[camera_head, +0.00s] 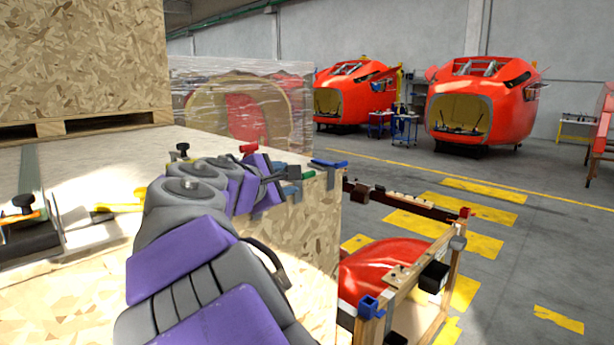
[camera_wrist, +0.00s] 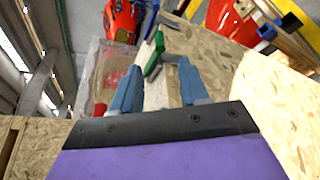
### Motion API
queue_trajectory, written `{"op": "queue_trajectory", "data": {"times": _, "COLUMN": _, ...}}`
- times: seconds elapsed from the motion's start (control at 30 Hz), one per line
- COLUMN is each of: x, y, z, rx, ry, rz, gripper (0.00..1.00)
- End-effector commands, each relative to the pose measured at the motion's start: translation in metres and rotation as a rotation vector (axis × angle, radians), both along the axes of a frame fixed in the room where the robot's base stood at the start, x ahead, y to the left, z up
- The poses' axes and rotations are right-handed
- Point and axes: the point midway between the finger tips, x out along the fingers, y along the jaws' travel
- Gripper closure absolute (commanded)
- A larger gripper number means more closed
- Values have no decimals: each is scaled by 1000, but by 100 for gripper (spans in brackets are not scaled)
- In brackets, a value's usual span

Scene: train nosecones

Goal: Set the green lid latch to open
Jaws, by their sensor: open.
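The green latch (camera_wrist: 153,62) shows in the wrist view at the edge of a wooden crate (camera_wrist: 215,45). In the head view, a bit of the green latch (camera_head: 308,174) shows just past my gripper (camera_head: 284,176), which hides part of it. In the wrist view my gripper (camera_wrist: 159,65) has its two blue-grey fingers spread apart. The green latch appears in the gap between the fingertips, nearer the left one. I cannot tell whether a finger touches it. A grey piece lies beside the latch near the right fingertip.
A blue latch (camera_head: 330,164) sits just beyond the green one, and a red latch (camera_head: 249,148) stands behind my gripper. A wooden frame with a red part (camera_head: 385,270) stands right of the crate. Plastic-wrapped goods (camera_head: 245,105) are behind. Open floor lies to the right.

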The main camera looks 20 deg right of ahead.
Motion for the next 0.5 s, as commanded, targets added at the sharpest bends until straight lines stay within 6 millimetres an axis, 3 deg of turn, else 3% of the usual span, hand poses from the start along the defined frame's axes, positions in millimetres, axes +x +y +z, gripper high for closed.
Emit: {"op": "queue_trajectory", "data": {"times": 0.5, "x": 63, "y": -75, "z": -25, "rx": 2, "ry": 1, "rz": -2, "gripper": 56}}
